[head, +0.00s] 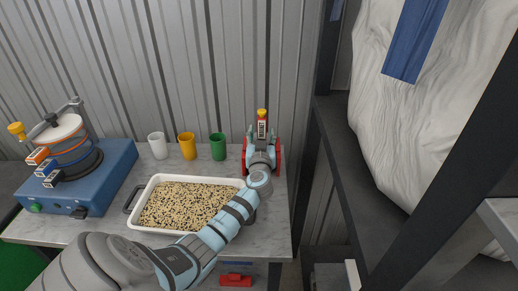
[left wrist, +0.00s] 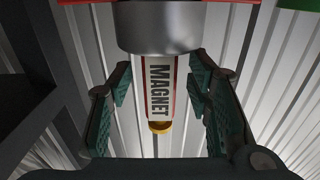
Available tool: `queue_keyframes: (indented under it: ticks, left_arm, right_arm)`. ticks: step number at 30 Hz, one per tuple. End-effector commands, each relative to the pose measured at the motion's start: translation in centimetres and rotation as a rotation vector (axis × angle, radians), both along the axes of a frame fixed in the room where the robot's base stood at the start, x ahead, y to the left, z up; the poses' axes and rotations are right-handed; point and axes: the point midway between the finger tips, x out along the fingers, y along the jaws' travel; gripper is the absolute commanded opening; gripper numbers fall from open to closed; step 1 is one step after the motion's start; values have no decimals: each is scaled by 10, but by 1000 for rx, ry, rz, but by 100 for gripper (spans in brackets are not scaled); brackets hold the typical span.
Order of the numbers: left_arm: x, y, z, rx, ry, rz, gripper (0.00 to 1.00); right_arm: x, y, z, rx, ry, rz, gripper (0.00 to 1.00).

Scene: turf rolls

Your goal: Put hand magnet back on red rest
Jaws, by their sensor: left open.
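The hand magnet (head: 262,127) stands upright at the table's right end, with a yellow knob on top and a white label. In the left wrist view its handle (left wrist: 160,88) reads MAGNET, below a grey cylinder (left wrist: 160,25). The red rest (head: 278,158) shows on both sides of my gripper, and red edges (left wrist: 237,14) flank the cylinder in the left wrist view. The magnet appears to be at the rest; their contact is hidden. My left gripper (head: 262,136) is open, its fingers on either side of the handle, with visible gaps. My right gripper is out of view.
A white tray of speckled grains (head: 156,184) lies beneath my left forearm. White (head: 157,146), yellow (head: 187,146) and green (head: 218,147) cups stand behind it. A blue machine (head: 105,178) is at left. A dark shelf frame (head: 336,160) with a white sack (head: 385,130) stands close at right.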

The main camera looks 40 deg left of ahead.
Motion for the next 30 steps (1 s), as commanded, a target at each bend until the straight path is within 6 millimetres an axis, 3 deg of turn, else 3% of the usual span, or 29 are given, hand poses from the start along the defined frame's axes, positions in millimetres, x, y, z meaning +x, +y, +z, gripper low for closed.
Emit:
queue_keyframes:
  ticks: [9,13,18,30]
  left_arm:
    - [-70,-49,0,-4,2,-2,46]
    - [-90,-65,1,-3,0,-1,46]
    - [-99,-73,3,-1,0,0,46]
    - [-99,-73,3,0,0,0,46]
  right_arm:
    - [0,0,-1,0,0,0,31]
    - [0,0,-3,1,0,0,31]
    - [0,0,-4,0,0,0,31]
    - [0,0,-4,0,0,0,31]
